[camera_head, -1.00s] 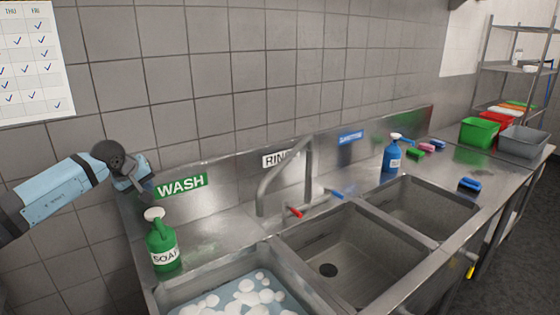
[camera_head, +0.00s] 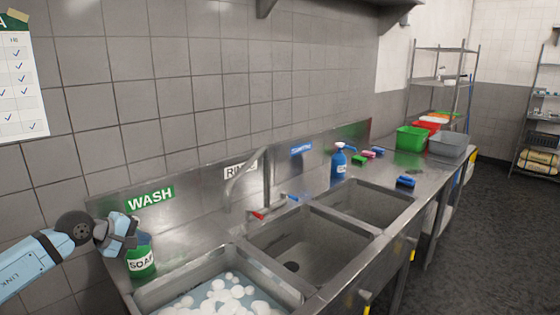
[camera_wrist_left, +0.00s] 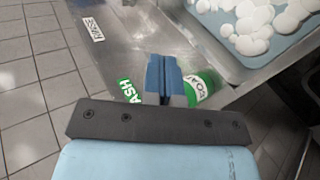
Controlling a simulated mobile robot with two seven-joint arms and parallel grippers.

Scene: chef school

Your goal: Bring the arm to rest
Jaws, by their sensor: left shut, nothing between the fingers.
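My left arm comes in from the left in the head view. Its gripper (camera_head: 124,236) is at the near left end of the sink counter and overlaps the green soap bottle (camera_head: 142,260), hiding its upper part. In the left wrist view the two blue fingers (camera_wrist_left: 163,62) are shut together with nothing between them. The soap bottle (camera_wrist_left: 201,88) shows just right of the fingers there, and the green WASH sign (camera_wrist_left: 128,88) just left. Whether the gripper touches the bottle cannot be told. My right gripper is in neither view.
A sink (camera_head: 160,293) with suds lies right of the soap bottle, with two empty basins beyond. A faucet (camera_head: 266,180) rises behind. A blue spray bottle (camera_head: 338,166), sponges, a green bin (camera_head: 411,138) and a grey bin (camera_head: 451,145) stand farther along. Dark floor at right is clear.

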